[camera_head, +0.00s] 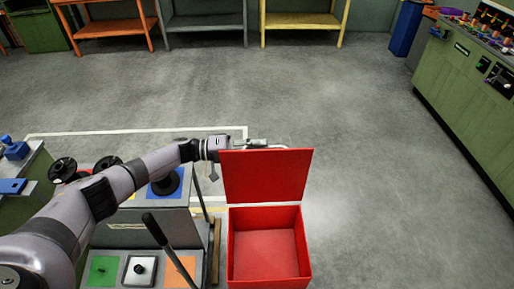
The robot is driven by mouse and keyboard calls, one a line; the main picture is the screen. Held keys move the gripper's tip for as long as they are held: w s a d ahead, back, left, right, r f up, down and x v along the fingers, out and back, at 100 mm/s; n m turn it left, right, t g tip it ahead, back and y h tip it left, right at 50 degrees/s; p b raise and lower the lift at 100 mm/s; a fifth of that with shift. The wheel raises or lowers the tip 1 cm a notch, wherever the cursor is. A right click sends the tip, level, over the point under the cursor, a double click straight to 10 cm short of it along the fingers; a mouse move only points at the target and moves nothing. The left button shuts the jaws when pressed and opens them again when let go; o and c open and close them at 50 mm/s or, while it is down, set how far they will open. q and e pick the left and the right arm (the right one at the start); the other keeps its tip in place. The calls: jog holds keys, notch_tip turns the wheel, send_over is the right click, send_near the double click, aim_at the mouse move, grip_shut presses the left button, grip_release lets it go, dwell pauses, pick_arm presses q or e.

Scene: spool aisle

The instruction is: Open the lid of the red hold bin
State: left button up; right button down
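The red hold bin (236,245) stands at lower center with its top open, and its inside looks empty. Its red lid (265,178) is raised, standing about upright at the bin's far side. My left gripper (268,146) is at the lid's top edge, partly hidden behind it. I cannot tell whether its fingers are open or shut, or whether they touch the lid. My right gripper is not in view.
A grey cart (135,237) with colored squares, a black lever and dark spools stands left of the bin, under my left arm. A green console (455,90) stands at right. Orange, grey and yellow benches line the back. The floor between is clear.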

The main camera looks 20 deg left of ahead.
pick_arm(q)
jog(key=v, duration=1.2)
